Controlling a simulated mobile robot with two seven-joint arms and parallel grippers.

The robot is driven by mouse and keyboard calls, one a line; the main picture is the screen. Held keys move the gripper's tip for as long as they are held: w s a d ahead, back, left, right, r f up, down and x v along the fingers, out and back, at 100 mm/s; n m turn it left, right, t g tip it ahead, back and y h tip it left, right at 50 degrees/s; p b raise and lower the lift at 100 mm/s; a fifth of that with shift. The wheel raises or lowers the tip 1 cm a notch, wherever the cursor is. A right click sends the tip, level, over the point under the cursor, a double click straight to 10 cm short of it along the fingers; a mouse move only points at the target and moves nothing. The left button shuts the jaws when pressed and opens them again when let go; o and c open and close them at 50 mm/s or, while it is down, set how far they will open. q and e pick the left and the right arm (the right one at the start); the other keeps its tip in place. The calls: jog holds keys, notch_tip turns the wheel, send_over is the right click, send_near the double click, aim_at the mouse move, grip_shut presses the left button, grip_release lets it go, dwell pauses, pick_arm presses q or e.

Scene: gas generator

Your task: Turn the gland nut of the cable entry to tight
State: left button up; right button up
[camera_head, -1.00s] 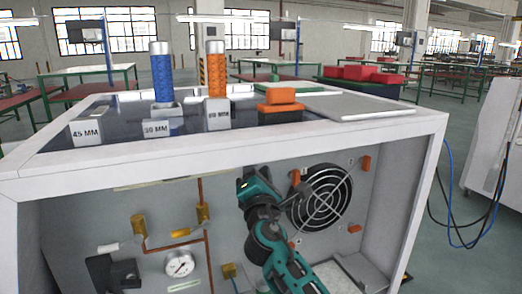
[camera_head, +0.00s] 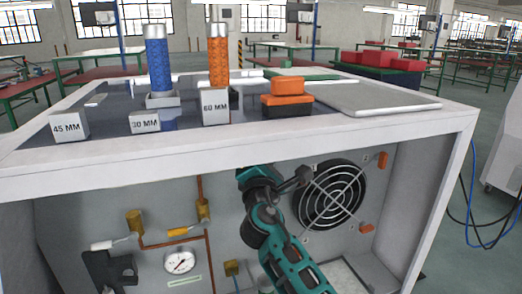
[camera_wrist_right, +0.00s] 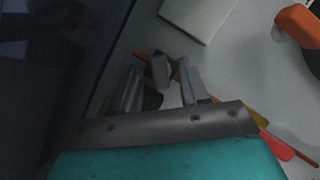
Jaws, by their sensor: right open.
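In the right wrist view, my right gripper (camera_wrist_right: 162,88) is open, with its two fingers apart. A small grey blocky part (camera_wrist_right: 161,70) and a dark rounded piece (camera_wrist_right: 152,97) show between and just beyond the fingers. They may be the cable entry with its gland nut, but the dim picture does not settle this; contact cannot be told. In the head view, my teal right arm reaches into the open cabinet (camera_head: 455,190), left of the round fan grille (camera_head: 331,194). Its front end, near the cabinet's top edge, is partly hidden. My left gripper is out of view.
Blue (camera_head: 158,65) and orange (camera_head: 218,62) cylinders stand on top.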

jog(key=shift+c, duration=0.3)
grip_shut()
jog(key=shift+m, duration=0.3)
pick_arm(q)
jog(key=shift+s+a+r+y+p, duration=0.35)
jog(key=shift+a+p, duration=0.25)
jog(key=shift+p, duration=0.8)
pick_arm(e)
jog(key=shift+r+m+g+h, duration=0.15)
jog(key=shift+m+g+h, duration=0.35)
jog(key=shift+m, duration=1.3)
jog(key=shift+r+m+g+h, duration=0.1)
jog(key=shift+m+g+h, duration=0.4)
jog(key=shift+m, duration=1.3)
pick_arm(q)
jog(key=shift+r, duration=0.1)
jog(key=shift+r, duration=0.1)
pick_arm(e)
jog(key=shift+o, duration=0.3)
grip_release()
